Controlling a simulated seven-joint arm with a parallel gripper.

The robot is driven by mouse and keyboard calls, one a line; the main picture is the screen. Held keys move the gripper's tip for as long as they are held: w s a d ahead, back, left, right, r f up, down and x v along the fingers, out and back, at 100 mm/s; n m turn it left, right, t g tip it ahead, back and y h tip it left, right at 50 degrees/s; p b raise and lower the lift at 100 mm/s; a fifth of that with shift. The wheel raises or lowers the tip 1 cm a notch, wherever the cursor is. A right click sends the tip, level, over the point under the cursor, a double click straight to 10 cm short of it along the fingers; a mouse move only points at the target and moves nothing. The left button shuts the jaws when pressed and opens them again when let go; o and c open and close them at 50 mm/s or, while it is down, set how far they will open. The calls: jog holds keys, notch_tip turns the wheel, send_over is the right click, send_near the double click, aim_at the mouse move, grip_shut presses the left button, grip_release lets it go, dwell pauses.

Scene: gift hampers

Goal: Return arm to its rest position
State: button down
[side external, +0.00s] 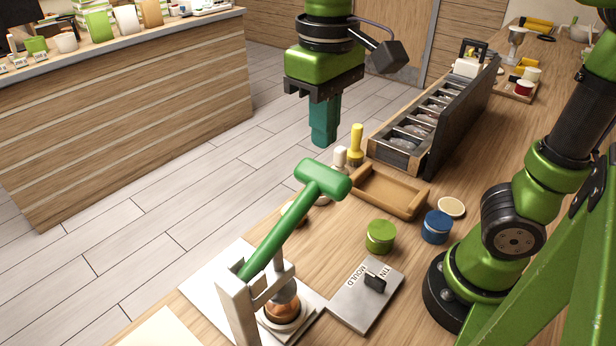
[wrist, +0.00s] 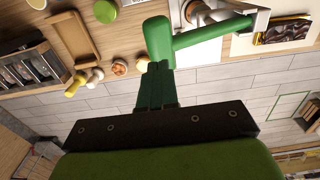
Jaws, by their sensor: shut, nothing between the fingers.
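My gripper (side external: 324,122) is a teal pair of fingers under a green and black wrist. It is shut and empty, hanging above the far edge of the wooden bench. In the wrist view its closed fingers (wrist: 156,88) point toward the green mallet-like press handle (wrist: 190,42). In the side external view that green handle (side external: 275,225) slants up from the press frame, with its head below the gripper. The gripper looks apart from the handle in the side view; the wrist view overlaps them.
A compartment rack (side external: 440,120), wooden tray (side external: 390,192), green tin (side external: 380,236), blue tin (side external: 437,226) and grey mould plate (side external: 365,295) stand on the bench. A yellow-handled tool (side external: 356,145) stands near the gripper.

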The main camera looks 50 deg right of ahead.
jog(key=shift+r, duration=0.5)
jog(key=s+d+f+m+t+y, duration=0.1)
jog(key=d+f+m+t+y, duration=0.1)
jog(key=d+f+m+t, duration=0.2)
jog(key=d+f+t, duration=0.3)
jog(key=d, duration=0.3)
jog(key=shift+s+d+f, duration=0.2)
jog(key=shift+d+f, duration=0.05)
jog(key=shift+f, duration=0.15)
